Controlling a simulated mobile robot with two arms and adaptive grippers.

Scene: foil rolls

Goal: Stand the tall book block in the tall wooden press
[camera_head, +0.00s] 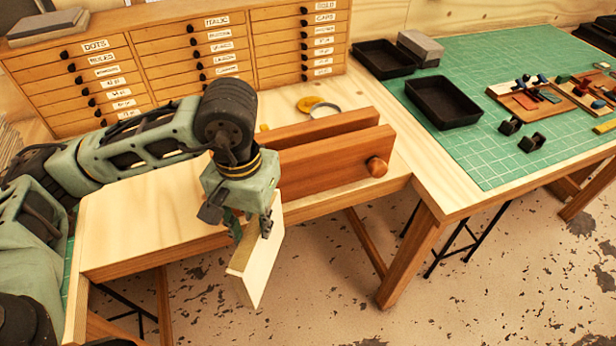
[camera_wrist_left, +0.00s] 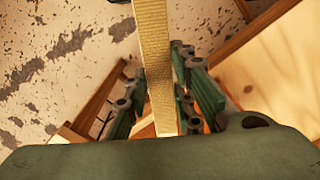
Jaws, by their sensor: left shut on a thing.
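The book block (camera_head: 258,265) is a pale, flat slab with a light cover face. My left gripper (camera_head: 252,228) is shut on its upper part and holds it tilted, in front of the table's front edge and over the floor. In the left wrist view the block (camera_wrist_left: 155,70) runs as a narrow strip between the two green fingers (camera_wrist_left: 160,105). The wooden press (camera_head: 325,165) stands on the table behind the gripper, with two reddish-brown boards, a gap between them and a round knob at its right end. My arm hides its left end. My right gripper is not in view.
A drawer cabinet (camera_head: 185,65) stands at the back. A metal ring (camera_head: 325,110) and a yellow roll (camera_head: 309,103) lie behind the press. Black trays (camera_head: 444,103) and small tools lie on the green mat (camera_head: 480,165). The table top (camera_head: 140,215) left of the press is bare.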

